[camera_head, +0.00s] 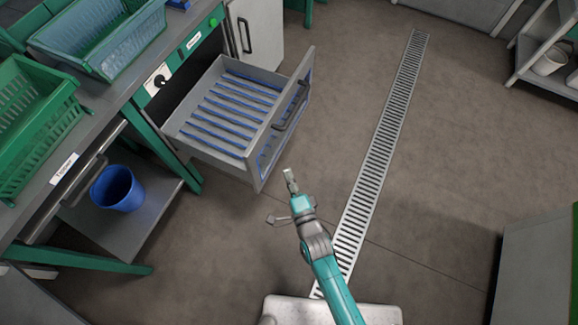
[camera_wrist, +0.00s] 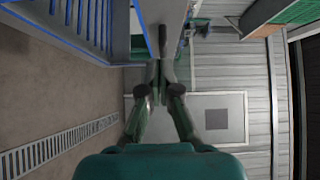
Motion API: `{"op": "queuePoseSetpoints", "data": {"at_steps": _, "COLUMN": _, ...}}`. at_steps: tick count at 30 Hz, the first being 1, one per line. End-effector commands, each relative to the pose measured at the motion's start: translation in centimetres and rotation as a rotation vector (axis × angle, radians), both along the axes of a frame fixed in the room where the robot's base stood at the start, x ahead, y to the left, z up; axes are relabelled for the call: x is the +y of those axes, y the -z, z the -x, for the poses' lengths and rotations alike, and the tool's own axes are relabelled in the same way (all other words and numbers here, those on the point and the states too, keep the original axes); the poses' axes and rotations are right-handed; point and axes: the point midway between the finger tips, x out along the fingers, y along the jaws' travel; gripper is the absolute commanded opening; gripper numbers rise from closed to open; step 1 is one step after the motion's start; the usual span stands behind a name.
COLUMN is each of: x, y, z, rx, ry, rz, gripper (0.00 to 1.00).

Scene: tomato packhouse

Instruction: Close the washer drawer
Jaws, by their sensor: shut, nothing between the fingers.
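The washer drawer (camera_head: 212,154) is pulled well out of the grey and green washer in the head view. It is grey, with blue slats on its floor and a clear-looking blue-edged front with a dark handle (camera_head: 292,108). The drawer looks empty. My gripper (camera_head: 289,176) is shut and empty, just off the near end of the drawer front. I cannot tell whether it touches the front. In the wrist view my gripper (camera_wrist: 158,72) points ahead with its fingers together, and part of the drawer (camera_wrist: 80,25) fills the upper left.
A bench on the left holds a green crate (camera_head: 38,120) and a teal crate (camera_head: 98,40). A blue bucket (camera_head: 118,189) stands on its lower shelf. The washer has a dark knob (camera_head: 160,80). A floor drain (camera_head: 372,150) runs across otherwise clear floor to the right.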

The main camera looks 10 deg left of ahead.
Motion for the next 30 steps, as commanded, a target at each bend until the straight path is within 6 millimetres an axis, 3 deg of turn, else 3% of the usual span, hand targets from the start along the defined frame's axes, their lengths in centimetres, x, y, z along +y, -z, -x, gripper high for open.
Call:
{"op": "queuePoseSetpoints", "data": {"at_steps": 14, "x": 3.5, "y": -0.1, "z": -7.6, "rx": -0.002, "ry": 0.001, "rz": 0.001, "gripper": 0.0}}
{"op": "queuePoseSetpoints", "data": {"at_steps": 30, "x": 7.0, "y": -0.1, "z": -8.9, "rx": -0.002, "ry": 0.0, "rz": 0.001, "gripper": 0.0}}
